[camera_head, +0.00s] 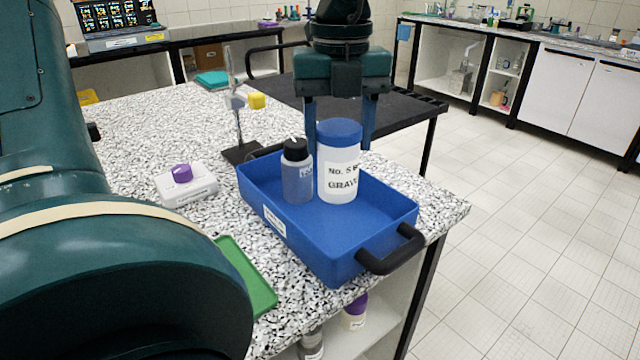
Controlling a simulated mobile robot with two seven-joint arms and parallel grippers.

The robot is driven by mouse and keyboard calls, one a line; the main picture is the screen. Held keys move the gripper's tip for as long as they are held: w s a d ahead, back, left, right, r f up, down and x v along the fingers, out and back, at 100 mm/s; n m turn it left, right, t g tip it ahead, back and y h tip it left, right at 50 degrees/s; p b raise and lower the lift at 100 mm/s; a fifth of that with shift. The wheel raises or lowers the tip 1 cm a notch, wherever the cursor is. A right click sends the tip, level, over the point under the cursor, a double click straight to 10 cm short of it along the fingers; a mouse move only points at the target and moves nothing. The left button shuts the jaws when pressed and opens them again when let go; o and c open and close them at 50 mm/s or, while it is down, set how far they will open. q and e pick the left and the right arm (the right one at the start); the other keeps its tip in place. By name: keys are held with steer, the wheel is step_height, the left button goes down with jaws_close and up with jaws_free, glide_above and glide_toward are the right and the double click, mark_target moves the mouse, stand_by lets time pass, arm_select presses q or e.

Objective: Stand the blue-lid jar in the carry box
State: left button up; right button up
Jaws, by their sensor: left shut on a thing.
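The blue-lid jar (338,172) is white, with a label reading "GRAVEL" in part, and is upright inside the blue carry box (375,245). I cannot tell for sure whether its base rests on the box floor. My left gripper (340,125) points down from above, with its blue fingers on either side of the jar near the lid, shut on it. A clear bottle with a black cap (297,172) stands in the box just left of the jar. My right gripper is not in view.
The box sits on a speckled bench near its right edge, its black handle (391,252) facing front. A clamp stand (238,120), a white device with a purple knob (186,186) and a green mat (246,278) are nearby. The box's front right is empty.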

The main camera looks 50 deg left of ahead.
mark_target(351, 120)
arm_select(q)
steer(key=shift+w+a+n, duration=0.2)
steer(key=shift+w+n, duration=0.6)
steer(key=shift+w, duration=0.4)
steer(key=f, duration=0.6)
steer(key=shift+w, duration=0.25)
step_height(351, 120, down, 4)
steer(key=shift+f, duration=0.1)
steer(key=shift+f+b, duration=0.25)
steer(key=shift+b, duration=0.1)
steer(key=o, duration=1.3)
steer(key=shift+r, duration=0.1)
step_height(351, 120, up, 12)
steer(key=shift+r+p, duration=0.25)
steer(key=shift+p, duration=0.5)
